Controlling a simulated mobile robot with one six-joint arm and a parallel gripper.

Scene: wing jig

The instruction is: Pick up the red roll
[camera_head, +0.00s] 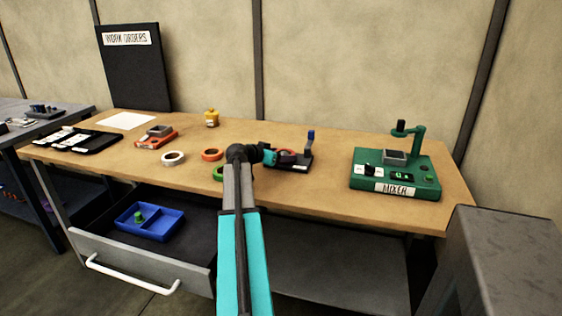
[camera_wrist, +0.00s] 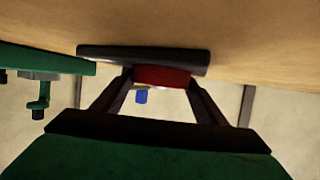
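A dark red thing (camera_wrist: 162,76), seen edge-on and probably the red roll, lies between my fingertips in the wrist view. My gripper (camera_wrist: 160,84) has one dark finger at each side of it. I cannot tell whether the fingers touch it. It sits against a long black base (camera_wrist: 120,54) on the table. In the head view my gripper (camera_head: 276,156) reaches over the table at this black base (camera_head: 300,164), which has a blue-topped post (camera_head: 311,135). The red thing is small and partly hidden there.
An orange-red ring (camera_head: 212,154), a white ring (camera_head: 173,158) and a partly hidden green ring (camera_head: 218,174) lie left of my arm. A green mixer (camera_head: 410,186) stands to the right. An open drawer (camera_head: 190,262) holds a blue tray (camera_head: 126,222).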

